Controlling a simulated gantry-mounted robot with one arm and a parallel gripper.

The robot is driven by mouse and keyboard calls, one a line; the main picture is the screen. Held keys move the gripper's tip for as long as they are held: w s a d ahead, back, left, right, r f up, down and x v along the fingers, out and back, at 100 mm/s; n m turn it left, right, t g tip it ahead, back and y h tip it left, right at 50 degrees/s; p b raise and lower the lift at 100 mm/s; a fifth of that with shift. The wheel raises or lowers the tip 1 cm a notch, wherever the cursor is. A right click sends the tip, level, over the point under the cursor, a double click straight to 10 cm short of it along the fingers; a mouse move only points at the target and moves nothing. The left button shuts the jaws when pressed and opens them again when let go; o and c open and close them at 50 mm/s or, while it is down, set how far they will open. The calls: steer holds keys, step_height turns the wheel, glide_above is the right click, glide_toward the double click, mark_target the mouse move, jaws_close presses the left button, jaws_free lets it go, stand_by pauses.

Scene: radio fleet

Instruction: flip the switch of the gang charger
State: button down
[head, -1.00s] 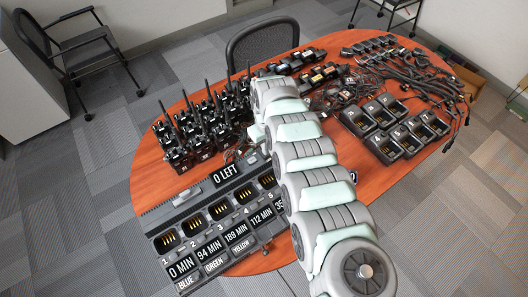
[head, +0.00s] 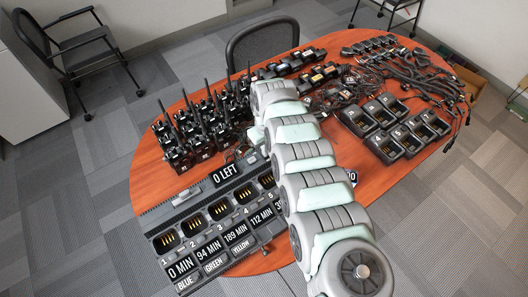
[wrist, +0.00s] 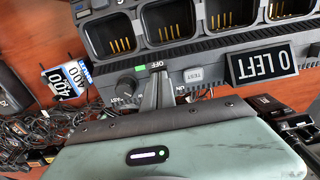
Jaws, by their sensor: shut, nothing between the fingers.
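The gang charger (head: 150,222) is a long dark unit with a row of numbered pockets at the table's near left edge. In the wrist view its panel (wrist: 215,58) shows an OFF label (wrist: 157,65), a small green patch (wrist: 140,68), a FAST knob (wrist: 126,87) and a TEST button (wrist: 193,75). My gripper (wrist: 158,80) is shut and empty, its fingertips at the panel just below the OFF label. The switch's lever is not clear; the fingers may cover it. I cannot tell whether they touch it. In the head view my arm hides the gripper.
A 0 LEFT sign (wrist: 264,64) stands close right of the fingers. Several radios with antennas (head: 195,130) stand behind the charger. Tangled cables (wrist: 40,125) and number tags (wrist: 67,80) lie to the left in the wrist view. Small chargers (head: 395,128) sit at right.

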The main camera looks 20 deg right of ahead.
steer(key=shift+f, duration=0.25)
steer(key=shift+r, duration=0.1)
step_height(320, 180, up, 7)
steer(key=p, duration=0.6)
stand_by(0.4)
steer(key=shift+s, duration=0.1)
